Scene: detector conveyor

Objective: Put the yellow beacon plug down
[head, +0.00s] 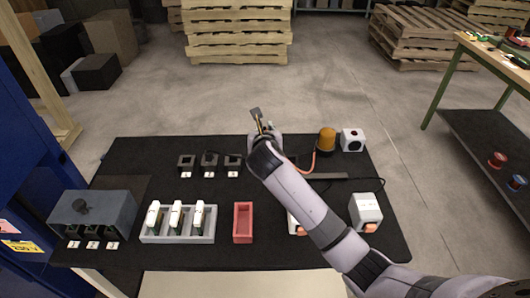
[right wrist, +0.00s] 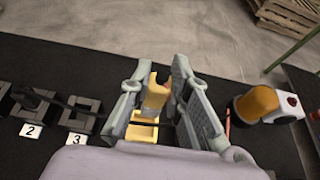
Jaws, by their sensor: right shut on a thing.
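My right gripper (head: 262,122) is over the back middle of the black table. In the right wrist view (right wrist: 168,112) its fingers are shut on the yellow beacon plug (right wrist: 156,92), which stands upright between them. A yellow square piece (right wrist: 142,132) shows just under the plug; I cannot tell whether the two touch. In the head view the plug is mostly hidden by the gripper. The amber beacon (head: 327,139) stands to the right of the gripper and also shows in the right wrist view (right wrist: 256,104). My left gripper is not in view.
Black numbered sockets (head: 210,161) stand left of the gripper. A grey tray (head: 178,238) with several white modules, a red bin (head: 243,222) and a grey box (head: 95,210) are nearer. A white block (head: 352,140) stands beside the beacon. A red cable (head: 311,164) lies behind my arm.

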